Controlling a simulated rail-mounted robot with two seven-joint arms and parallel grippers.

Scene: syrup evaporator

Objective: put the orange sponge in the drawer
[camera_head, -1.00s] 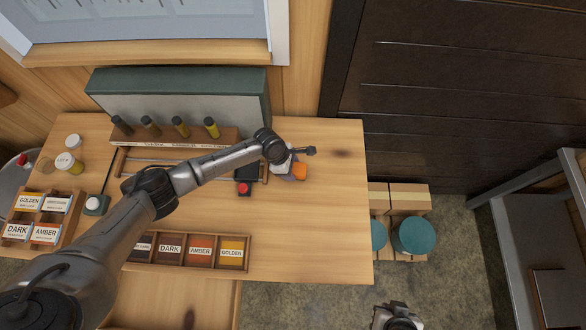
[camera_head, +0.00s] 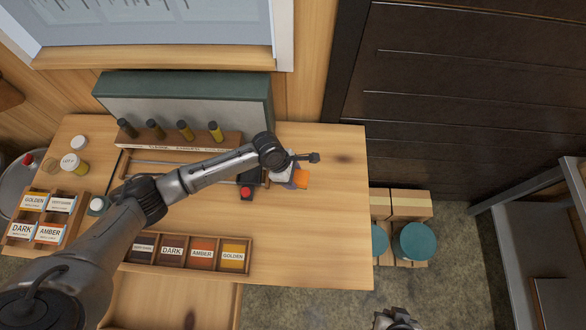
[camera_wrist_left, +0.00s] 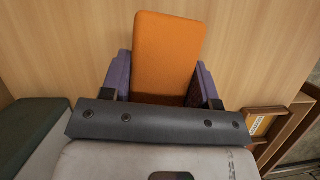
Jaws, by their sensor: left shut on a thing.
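The orange sponge (camera_head: 302,179) is at the right part of the wooden table. My left gripper (camera_head: 296,180) is shut on it. In the left wrist view the sponge (camera_wrist_left: 168,52) stands out as an orange block between the two purple fingers of my left gripper (camera_wrist_left: 164,82). I cannot tell whether the sponge touches the tabletop. An open wooden drawer (camera_head: 170,298) shows below the table's front edge, its left part hidden by my left arm. My right gripper (camera_head: 397,320) is partly in view at the bottom edge, and its jaws are not clear.
A rack of labelled compartments (camera_head: 190,266) runs along the front edge, between the sponge and the drawer. A black item with a red knob (camera_head: 246,192) stands left of the sponge. Bottles on a wooden stand (camera_head: 190,143) are behind. The table's right front is clear.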

